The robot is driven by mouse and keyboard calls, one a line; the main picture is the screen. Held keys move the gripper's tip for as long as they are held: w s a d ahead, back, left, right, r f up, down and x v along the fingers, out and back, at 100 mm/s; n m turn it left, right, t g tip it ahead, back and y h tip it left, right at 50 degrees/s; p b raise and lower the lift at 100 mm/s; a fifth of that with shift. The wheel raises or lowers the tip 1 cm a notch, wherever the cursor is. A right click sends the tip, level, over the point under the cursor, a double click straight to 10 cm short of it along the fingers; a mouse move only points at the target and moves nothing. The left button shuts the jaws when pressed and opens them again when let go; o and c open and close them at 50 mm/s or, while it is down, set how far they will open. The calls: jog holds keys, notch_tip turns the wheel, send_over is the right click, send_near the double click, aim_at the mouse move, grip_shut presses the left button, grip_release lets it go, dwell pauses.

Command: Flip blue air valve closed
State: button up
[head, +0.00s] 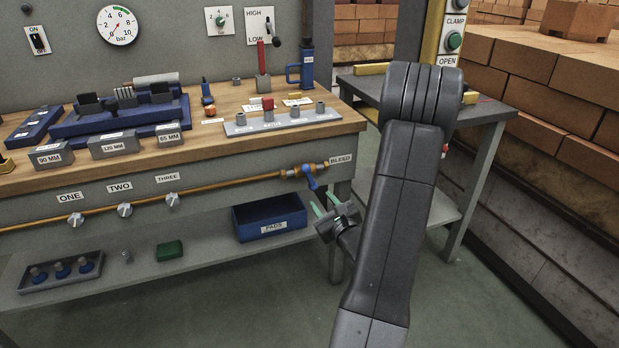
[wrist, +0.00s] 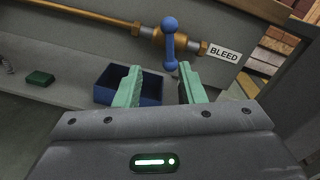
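The blue air valve handle (head: 312,184) sits on a brass valve body at the right end of the copper pipe, by the BLEED label. In the wrist view the blue handle (wrist: 170,44) has a round knob at each end and stands roughly upright, across the pipe. My gripper (head: 326,211) is just below and in front of the valve in the head view. In the wrist view my gripper (wrist: 159,84) has its two green fingers apart with nothing between them. The handle's lower knob lies just beyond the fingertips, apart from them as far as I can tell.
The BLEED label (wrist: 224,52) is right of the valve. A bench leg is close behind my gripper.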

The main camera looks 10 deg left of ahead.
aim_at(310, 179)
jog(key=shift+m+t+h, duration=0.4)
jog(key=x, duration=0.9)
jog(key=d+x, duration=0.1)
jog(key=x, duration=0.4)
jog(key=shift+w+f, duration=0.25)
jog(key=shift+w, duration=0.2)
grip_shut()
